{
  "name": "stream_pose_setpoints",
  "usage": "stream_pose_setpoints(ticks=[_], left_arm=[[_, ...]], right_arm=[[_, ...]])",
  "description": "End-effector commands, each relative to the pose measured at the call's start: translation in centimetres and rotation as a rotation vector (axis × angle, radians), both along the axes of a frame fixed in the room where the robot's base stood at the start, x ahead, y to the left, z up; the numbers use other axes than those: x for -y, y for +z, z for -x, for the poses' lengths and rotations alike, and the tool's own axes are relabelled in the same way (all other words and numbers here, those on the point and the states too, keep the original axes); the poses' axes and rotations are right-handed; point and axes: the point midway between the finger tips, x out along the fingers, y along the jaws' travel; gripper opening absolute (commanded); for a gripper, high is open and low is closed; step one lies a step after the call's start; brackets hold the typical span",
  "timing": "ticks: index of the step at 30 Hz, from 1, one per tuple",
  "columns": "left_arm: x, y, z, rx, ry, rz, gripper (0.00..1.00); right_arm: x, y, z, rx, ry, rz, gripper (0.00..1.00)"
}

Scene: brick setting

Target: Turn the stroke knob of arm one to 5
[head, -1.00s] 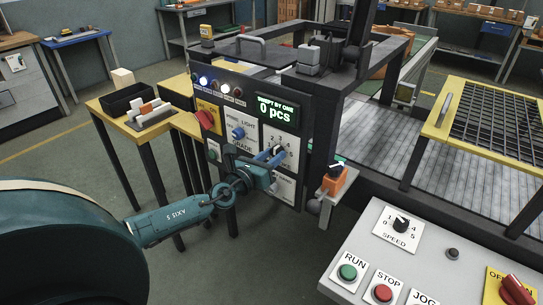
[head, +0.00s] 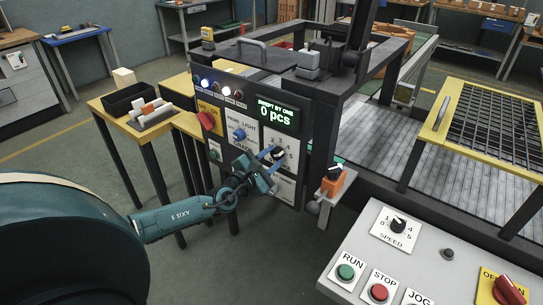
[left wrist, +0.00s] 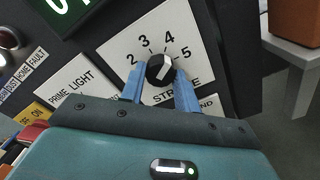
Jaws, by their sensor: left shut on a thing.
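The stroke knob (head: 278,153) is black with a white pointer mark. It sits on a white dial plate on the machine's dark panel. In the left wrist view the knob (left wrist: 160,68) shows close up, with the numbers 2 to 5 around it. Its white mark leans to the upper right, seemingly between 4 and 5. My left gripper (head: 268,161) is at the panel, shut on the knob, with one blue finger on each side. The gripper (left wrist: 160,82) partly covers the STROKE label. My right gripper is not in view.
The counter display (head: 277,113) reads 0 pcs above the dial. A blue prime knob (head: 239,134) and a red switch (head: 206,119) sit to its left. A grey console (head: 363,262) with a speed knob stands at front right. An orange block (head: 333,180) is beside the panel.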

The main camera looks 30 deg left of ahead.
Motion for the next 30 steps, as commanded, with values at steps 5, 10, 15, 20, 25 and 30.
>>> stream_pose_setpoints(ticks=[5,10,15,20,25,30], left_arm=[[0.0,0.2,0.0,0.012,0.0,-0.166,0.09],[0.0,0.2,0.0,0.024,0.001,-0.308,0.09],[0.0,0.2,0.0,0.033,0.0,-0.425,0.09],[0.0,0.1,0.0,0.039,-0.001,-0.504,0.09],[0.0,0.1,0.0,0.043,-0.002,-0.553,0.09],[0.0,0.1,0.0,0.046,-0.001,-0.575,0.09]], right_arm=[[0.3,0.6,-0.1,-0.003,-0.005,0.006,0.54],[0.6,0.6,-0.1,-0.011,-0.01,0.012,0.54],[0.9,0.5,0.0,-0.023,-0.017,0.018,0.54],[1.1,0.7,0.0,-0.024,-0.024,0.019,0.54],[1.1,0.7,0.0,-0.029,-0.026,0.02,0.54],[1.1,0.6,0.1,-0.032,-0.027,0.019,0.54]])
